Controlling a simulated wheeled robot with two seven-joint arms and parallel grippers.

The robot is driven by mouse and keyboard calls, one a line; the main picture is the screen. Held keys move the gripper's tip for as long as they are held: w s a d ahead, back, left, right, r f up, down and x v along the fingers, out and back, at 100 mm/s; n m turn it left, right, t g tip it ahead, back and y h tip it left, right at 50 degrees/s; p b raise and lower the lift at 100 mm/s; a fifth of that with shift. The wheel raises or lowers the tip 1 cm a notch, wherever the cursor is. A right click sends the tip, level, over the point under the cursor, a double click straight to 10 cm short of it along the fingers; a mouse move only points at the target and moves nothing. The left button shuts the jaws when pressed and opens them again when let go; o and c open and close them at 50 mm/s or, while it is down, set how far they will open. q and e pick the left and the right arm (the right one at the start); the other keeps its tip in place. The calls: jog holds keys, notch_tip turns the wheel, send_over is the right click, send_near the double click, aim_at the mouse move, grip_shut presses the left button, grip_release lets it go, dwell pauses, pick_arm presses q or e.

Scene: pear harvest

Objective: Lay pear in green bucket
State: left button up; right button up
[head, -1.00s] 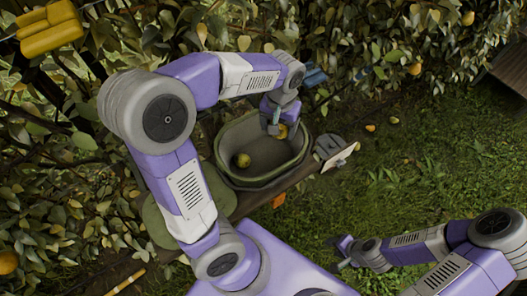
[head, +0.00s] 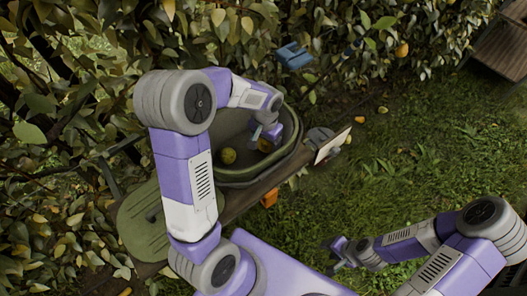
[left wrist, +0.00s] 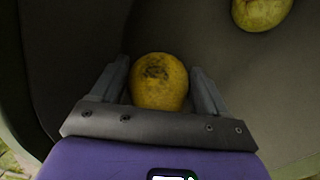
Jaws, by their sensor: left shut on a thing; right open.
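The green bucket (head: 240,181) stands on a wooden plank in the middle of the head view. A yellow-green pear (head: 228,156) lies on its floor; it also shows at the top right of the left wrist view (left wrist: 262,10). My left gripper (head: 266,134) reaches down inside the bucket. It is shut on a yellow pear (left wrist: 159,82) with a dark blemish, which sits between the two fingers; this pear is partly hidden in the head view (head: 265,145). My right gripper (head: 340,252) is open and empty over the grass at the lower right.
A green lid-like board (head: 145,228) lies on the plank left of the bucket. A scale-like item with a pale plate (head: 333,146) stands to its right. An orange object (head: 269,198) is at the plank's front edge. Leafy hedge rises behind; grass at the right is open.

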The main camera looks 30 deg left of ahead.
aim_at(265, 150)
pick_arm(q)
jog(key=shift+f+b, duration=0.7)
jog(key=shift+f, duration=1.6)
jog(key=shift+f, duration=0.15)
jog(key=o, duration=1.3)
notch_tip(265, 150, up, 12)
jog(key=p, duration=0.3)
jog(key=shift+r+p, duration=0.2)
jog(key=shift+p, duration=0.15)
